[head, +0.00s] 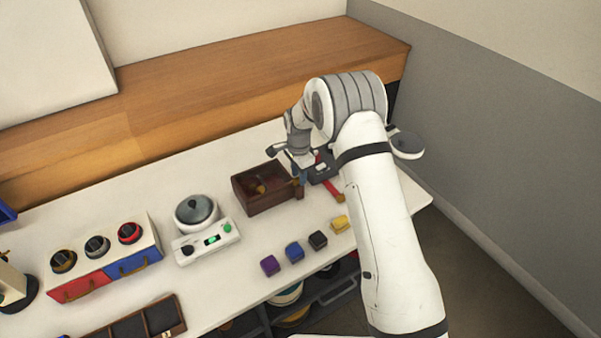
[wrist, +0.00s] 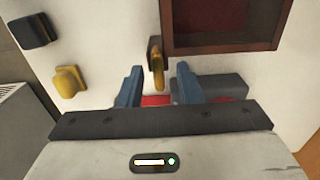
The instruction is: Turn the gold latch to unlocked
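The gold latch (wrist: 158,72) shows in the wrist view as a short gold lever on a small brown mount, beside the brown box (wrist: 222,51). The latch lies between the tips of my gripper (wrist: 157,86), whose blue fingers stand apart on either side with gaps to it. I cannot tell whether a finger touches it. In the head view my gripper (head: 299,175) is at the right end of the brown box (head: 268,207), and the latch is mostly hidden there. The latch's locked or unlocked state cannot be read.
A dark grey block with a red bar (head: 333,190) lies right of my gripper. Yellow (head: 340,223), black (head: 317,240), blue (head: 294,252) and purple (head: 270,265) blocks line the table's front edge.

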